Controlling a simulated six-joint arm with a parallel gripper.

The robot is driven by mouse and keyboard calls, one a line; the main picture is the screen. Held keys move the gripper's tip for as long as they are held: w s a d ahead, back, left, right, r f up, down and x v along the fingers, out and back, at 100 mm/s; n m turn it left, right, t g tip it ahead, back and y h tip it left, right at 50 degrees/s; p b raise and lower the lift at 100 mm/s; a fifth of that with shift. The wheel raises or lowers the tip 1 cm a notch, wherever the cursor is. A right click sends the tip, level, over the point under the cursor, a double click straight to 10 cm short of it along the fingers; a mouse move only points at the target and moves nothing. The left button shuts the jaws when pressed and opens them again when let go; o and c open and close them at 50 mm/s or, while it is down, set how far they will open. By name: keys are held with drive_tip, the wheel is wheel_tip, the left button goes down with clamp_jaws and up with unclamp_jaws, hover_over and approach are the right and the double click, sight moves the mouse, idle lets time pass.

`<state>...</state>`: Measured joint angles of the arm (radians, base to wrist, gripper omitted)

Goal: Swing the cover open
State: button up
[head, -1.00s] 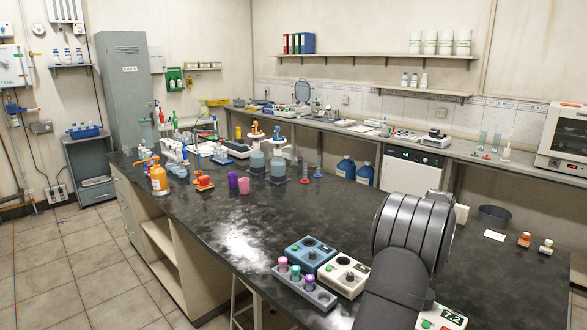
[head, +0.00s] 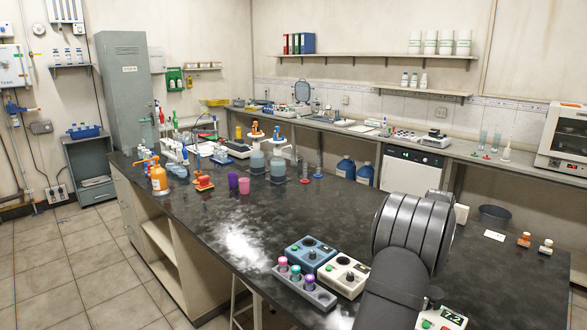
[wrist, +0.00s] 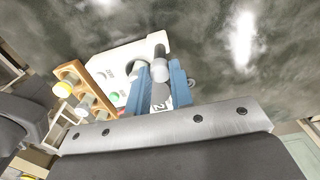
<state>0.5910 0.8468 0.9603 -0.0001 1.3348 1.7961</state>
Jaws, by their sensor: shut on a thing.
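In the wrist view, the two blue fingers of my gripper (wrist: 160,80) are closed around a grey rounded part (wrist: 160,69) on a white instrument (wrist: 117,62). The instrument has a green button, and part of a display figure shows between the fingers. I cannot tell from this view whether the grey part belongs to the cover; no swung-up lid shows on it. In the head view, a white instrument (head: 452,318) reading 7.2 shows at the bottom edge, partly behind my arm. My gripper is hidden there.
In the wrist view, a wooden rack (wrist: 72,70) with coloured caps stands left of the instrument. In the head view, blue and cream control boxes (head: 310,252) and a grey rack (head: 305,290) of capped vials stand left of my arm. The dark bench (head: 330,215) is clear behind them.

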drive_tip(key=n, duration=0.6)
drive_tip(key=shift+o, duration=0.6)
drive_tip(key=shift+c, duration=0.6)
drive_tip(key=n, duration=1.2)
drive_tip(key=o, duration=1.3)
